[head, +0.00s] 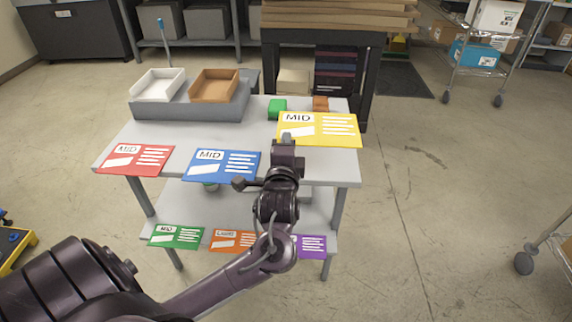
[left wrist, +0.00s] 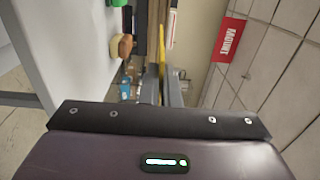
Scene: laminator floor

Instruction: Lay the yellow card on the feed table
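My left gripper (head: 287,146) is at the card's near left edge. In the left wrist view the card (left wrist: 162,48) is a thin yellow edge, seen edge-on between the fingers of my left gripper (left wrist: 163,85), which are shut on it. I cannot tell which surface is the feed table. My right gripper is not in view.
A red card (head: 136,160) and a blue card (head: 222,165) lie along the table's front edge. Green (head: 176,236), orange (head: 230,241) and purple (head: 313,246) cards are on the lower shelf. White (head: 159,84) and brown (head: 214,85) trays stand at the back left.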

